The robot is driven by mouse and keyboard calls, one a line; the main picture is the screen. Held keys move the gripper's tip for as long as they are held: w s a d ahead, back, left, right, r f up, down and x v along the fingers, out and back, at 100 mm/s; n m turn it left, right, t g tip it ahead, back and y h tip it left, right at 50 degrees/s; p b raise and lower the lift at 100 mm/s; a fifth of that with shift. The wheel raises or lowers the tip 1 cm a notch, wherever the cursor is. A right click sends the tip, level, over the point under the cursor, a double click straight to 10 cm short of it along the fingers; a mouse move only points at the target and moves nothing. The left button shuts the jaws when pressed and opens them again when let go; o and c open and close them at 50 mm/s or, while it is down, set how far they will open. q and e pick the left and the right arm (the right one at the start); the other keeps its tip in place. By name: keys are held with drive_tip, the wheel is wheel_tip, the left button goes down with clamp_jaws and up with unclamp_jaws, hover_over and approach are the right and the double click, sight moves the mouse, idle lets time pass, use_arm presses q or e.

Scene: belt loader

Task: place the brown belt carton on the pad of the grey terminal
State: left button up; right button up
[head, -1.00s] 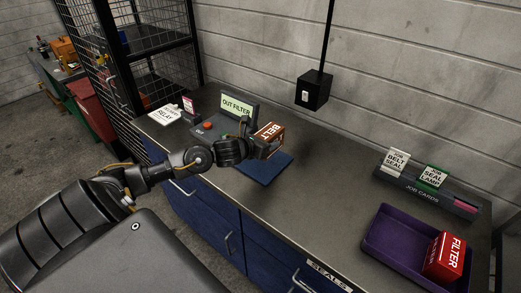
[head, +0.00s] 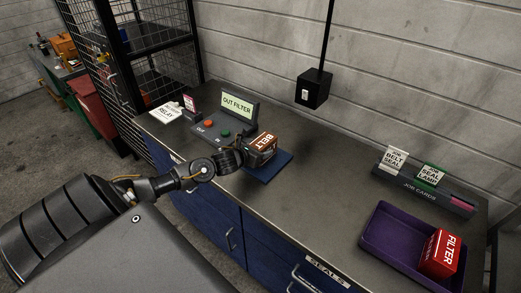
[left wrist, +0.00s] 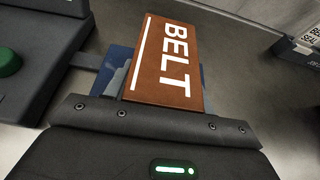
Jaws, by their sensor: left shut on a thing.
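The brown belt carton (head: 262,141) is held in my left gripper (head: 250,155), over the blue pad (head: 270,168) of the grey terminal. In the left wrist view the carton (left wrist: 168,65) shows its "BELT" face, with parts of the pad (left wrist: 118,60) around it. I cannot tell whether the carton touches the pad. The grey terminal (head: 217,127) stands just left of the gripper, its screen (head: 237,105) reading "OUT FILTER", with a red and a green button. My right gripper is not in view.
A purple tray (head: 385,246) with a red filter carton (head: 440,252) stands at the right. A job card rack (head: 425,193) is behind it. Cards (head: 166,112) lie left of the terminal. A black box (head: 314,90) hangs by the wall. The middle of the counter is clear.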

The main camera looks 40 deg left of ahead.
use_arm(q)
drive_tip(key=o, duration=1.2)
drive_tip(key=shift+b+v, duration=1.3)
drive_tip(key=shift+v, duration=4.75)
drive_tip(key=shift+w+d, duration=0.1)
